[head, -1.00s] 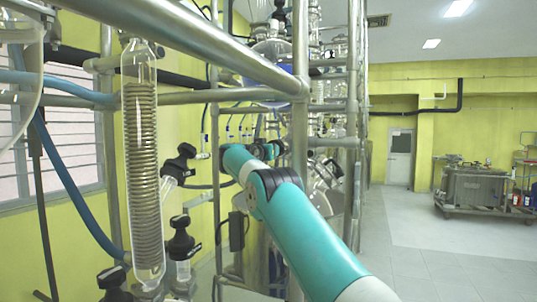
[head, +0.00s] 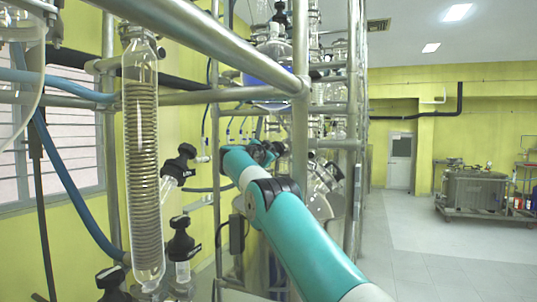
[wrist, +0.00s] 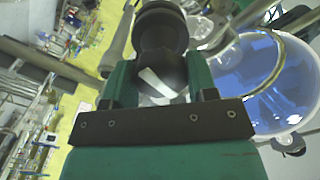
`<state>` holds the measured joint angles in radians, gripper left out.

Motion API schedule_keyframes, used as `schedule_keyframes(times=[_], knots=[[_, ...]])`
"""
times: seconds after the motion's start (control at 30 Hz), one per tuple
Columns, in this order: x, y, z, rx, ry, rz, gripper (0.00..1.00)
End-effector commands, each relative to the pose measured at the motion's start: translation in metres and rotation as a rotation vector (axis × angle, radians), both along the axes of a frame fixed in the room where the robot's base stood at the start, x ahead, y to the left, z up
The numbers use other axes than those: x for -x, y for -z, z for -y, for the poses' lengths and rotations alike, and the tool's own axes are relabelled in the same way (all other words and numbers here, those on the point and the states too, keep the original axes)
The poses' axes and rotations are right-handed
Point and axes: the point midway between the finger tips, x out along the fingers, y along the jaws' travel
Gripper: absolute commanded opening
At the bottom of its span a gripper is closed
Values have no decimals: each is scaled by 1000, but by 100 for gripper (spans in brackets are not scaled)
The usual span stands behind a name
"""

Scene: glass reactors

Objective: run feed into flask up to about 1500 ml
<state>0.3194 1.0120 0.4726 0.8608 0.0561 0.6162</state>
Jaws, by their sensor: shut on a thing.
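My gripper (wrist: 157,78) is in the wrist view, with its green fingers closed on either side of a black valve knob (wrist: 160,28). The knob's lower part sits between the fingers and carries a white mark. A round glass flask (wrist: 232,62) with blue liquid (wrist: 262,82) lies to the right of the gripper. The liquid's level against any scale cannot be read. In the head view, blue liquid shows in a glass vessel (head: 268,66) behind the metal frame. The gripper's hold is too small to make out there.
A glass coil condenser (head: 142,175) stands at the left, with black valve knobs (head: 181,240) beside it. Metal frame pipes (head: 300,140) stand close to my arm. A wheeled metal cart (head: 475,190) is at the far right. The floor between is clear.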

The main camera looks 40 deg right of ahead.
Motion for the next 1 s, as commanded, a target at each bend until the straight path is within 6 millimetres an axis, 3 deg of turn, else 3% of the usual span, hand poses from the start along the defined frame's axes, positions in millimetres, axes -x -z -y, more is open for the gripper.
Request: schedule_keyframes(times=[0.57,0.6,0.67,1.0], knots=[[-1,0,-1,-11,-3,27,29],[-1,0,-1,-11,-3,27,62],[-1,0,-1,-11,-3,27,75],[0,1,-1,-11,0,27,78]])
